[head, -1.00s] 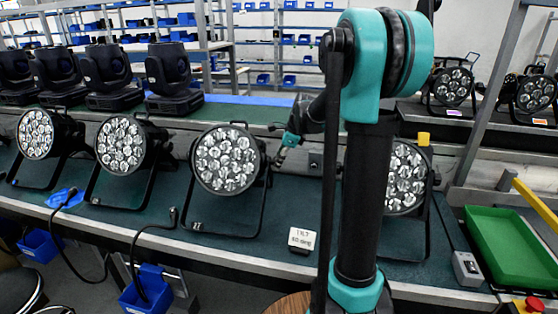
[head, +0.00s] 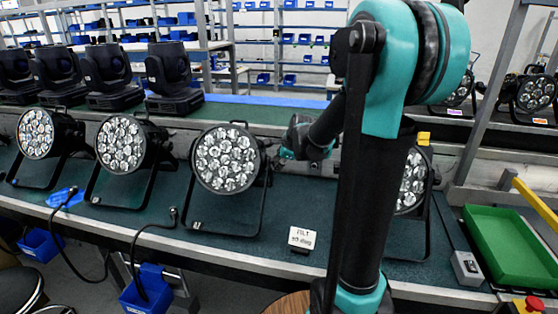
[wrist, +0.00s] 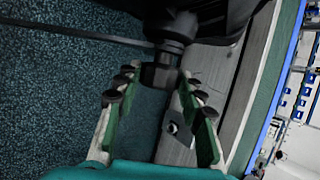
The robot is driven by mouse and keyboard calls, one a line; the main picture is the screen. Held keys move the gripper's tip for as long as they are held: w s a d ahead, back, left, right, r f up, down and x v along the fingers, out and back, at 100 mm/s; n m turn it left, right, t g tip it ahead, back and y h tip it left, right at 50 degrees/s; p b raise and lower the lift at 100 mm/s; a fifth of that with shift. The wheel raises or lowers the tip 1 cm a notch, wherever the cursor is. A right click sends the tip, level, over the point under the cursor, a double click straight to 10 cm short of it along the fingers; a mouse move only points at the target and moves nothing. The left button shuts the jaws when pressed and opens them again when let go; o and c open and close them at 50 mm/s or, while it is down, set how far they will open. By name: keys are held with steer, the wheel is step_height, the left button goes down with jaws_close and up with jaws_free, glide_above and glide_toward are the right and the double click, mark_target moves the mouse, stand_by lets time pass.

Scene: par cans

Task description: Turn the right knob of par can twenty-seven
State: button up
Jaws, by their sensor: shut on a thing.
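A black par can (head: 226,159) with a round face of bright lenses stands tilted in its yoke on the dark green bench top. My gripper (head: 272,162) is at its right side, small and partly hidden in the head view. In the wrist view my gripper (wrist: 158,84) has its fingertips on either side of a black knob (wrist: 160,74), shut on it. The knob sits on a thicker black stem joined to the dark can body at the top. I cannot read a number on this can.
More par cans stand left (head: 122,145) and right (head: 412,180), the right one partly behind my arm. A small tilt sign (head: 301,238) stands in front. A green tray (head: 508,245) lies at right. Dark moving-head lights (head: 172,80) line the back.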

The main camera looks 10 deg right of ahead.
steer(key=t, duration=0.2)
steer(key=n+t, duration=0.1)
steer(key=t, duration=0.1)
steer(key=shift+s+a+f+h, duration=0.15)
steer(key=shift+s+f+h, duration=0.15)
steer(key=shift+f+h, duration=0.1)
steer(key=shift+f+n+t, duration=0.15)
steer(key=shift+n+t, duration=0.35)
steer(key=shift+t, duration=1.4)
steer(key=o, duration=1.2)
steer(key=shift+c, duration=0.2)
steer(key=shift+r, duration=5)
